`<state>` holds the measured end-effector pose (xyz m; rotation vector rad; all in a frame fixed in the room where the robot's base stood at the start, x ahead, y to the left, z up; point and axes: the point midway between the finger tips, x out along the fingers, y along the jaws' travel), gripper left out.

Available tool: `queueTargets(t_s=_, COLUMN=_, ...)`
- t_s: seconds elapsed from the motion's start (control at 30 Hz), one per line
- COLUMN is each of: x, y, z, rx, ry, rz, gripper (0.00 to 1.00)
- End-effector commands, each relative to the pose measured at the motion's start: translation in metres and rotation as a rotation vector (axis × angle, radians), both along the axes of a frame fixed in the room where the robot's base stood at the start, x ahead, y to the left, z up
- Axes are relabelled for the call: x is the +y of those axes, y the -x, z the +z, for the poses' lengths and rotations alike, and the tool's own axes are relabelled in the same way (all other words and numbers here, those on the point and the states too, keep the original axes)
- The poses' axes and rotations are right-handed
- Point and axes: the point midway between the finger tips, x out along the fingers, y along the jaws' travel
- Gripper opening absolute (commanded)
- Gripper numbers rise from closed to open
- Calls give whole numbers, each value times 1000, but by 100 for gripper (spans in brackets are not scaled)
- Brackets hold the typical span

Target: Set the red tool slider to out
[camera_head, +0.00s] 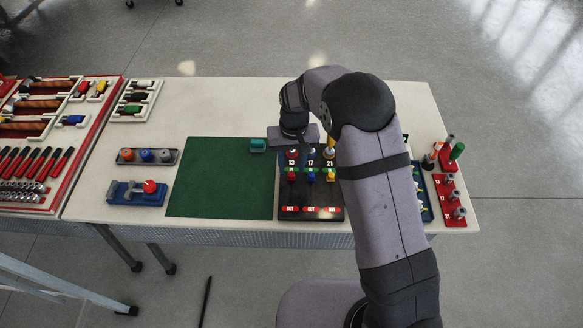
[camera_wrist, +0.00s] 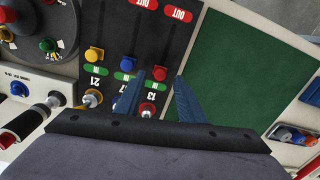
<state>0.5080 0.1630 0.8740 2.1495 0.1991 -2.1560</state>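The dark slider panel (camera_head: 312,195) has three lanes marked 13, 17 and 21, with green IN labels far and red OUT labels near. The red slider knob (camera_head: 291,176) is at the IN end of lane 13. In the wrist view the red knob (camera_wrist: 160,73) shows between the fingertips of my gripper (camera_wrist: 159,78), which is open, one blue finger on each side. I cannot tell whether either finger touches it. A red-topped tool (camera_wrist: 147,108) stands behind lane 13. Lane 13's red OUT label (camera_wrist: 178,13) is clear at the slot's other end.
The blue knob (camera_wrist: 127,64) and yellow knob (camera_wrist: 94,54) sit at IN in the neighbouring lanes, the blue one close to a finger. A green mat (camera_head: 222,180) lies left of the panel, mostly bare.

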Motion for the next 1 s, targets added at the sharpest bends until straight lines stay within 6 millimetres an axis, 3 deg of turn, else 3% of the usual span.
queueTargets(t_s=0.23, x=1, y=1, z=-24, rx=2, ry=0, rz=1, gripper=36)
queueTargets(t_s=0.6, x=1, y=0, z=-29, rx=-1, ry=0, rz=1, gripper=36)
queueTargets(t_s=0.63, x=1, y=0, z=-29, rx=-1, ry=0, rz=1, gripper=33)
queueTargets(t_s=0.77, x=1, y=0, z=-29, rx=-1, ry=0, rz=1, gripper=2)
queueTargets(t_s=1.0, x=1, y=3, z=-29, rx=0, ry=0, rz=1, gripper=0)
